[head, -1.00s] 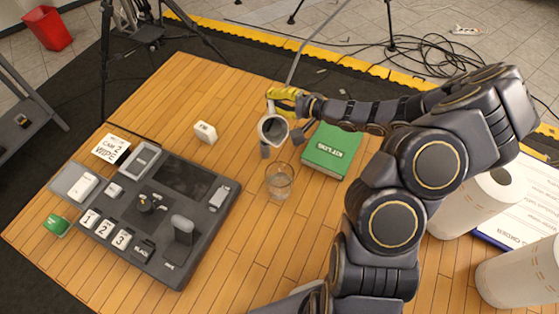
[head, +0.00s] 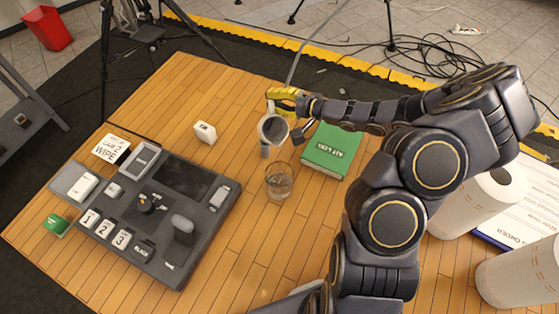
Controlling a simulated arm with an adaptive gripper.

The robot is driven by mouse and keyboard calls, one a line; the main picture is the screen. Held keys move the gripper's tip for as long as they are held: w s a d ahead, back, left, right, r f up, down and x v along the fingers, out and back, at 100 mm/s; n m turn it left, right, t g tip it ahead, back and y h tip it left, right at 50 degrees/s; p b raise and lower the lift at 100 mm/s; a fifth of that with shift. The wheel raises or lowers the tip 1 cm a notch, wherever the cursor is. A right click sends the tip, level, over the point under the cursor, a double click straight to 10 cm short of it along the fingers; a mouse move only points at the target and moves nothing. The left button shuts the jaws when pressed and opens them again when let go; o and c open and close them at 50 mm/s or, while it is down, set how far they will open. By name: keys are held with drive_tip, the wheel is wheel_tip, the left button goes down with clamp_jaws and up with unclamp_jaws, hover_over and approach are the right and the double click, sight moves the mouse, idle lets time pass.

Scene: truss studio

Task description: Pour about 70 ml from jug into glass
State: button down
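The grey jug (head: 272,130) is held up in the air, tilted, with its mouth facing the camera. My gripper (head: 290,130) is around the jug, one finger showing on its right side and part of the other below it. The clear glass (head: 279,182) stands upright on the wooden table, just below the jug in the picture. A darker band low in the glass looks like liquid. No stream between jug and glass can be made out. The level left in the jug cannot be told.
The green book (head: 332,150) lies right of the glass. A dark tray (head: 200,243) with cards and small devices lies left. A white block (head: 205,132) stands behind the tray. White rolls (head: 480,200) stand at right. Bare wooden table (head: 255,250) lies in front of the glass.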

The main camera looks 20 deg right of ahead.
drive_tip(key=shift+w, duration=0.1)
drive_tip(key=w+d+f+m+g+h+p, duration=0.1)
drive_tip(key=w+d+f+m+g+p, duration=0.1)
drive_tip(key=w+f+m+g+p, duration=0.2)
drive_tip(key=shift+w+f+m+g+p, duration=0.2)
drive_tip(key=shift+w+m+g+p, duration=0.35)
drive_tip(key=shift+w, duration=0.9)
drive_tip(key=shift+d, duration=0.1)
idle(1.4)
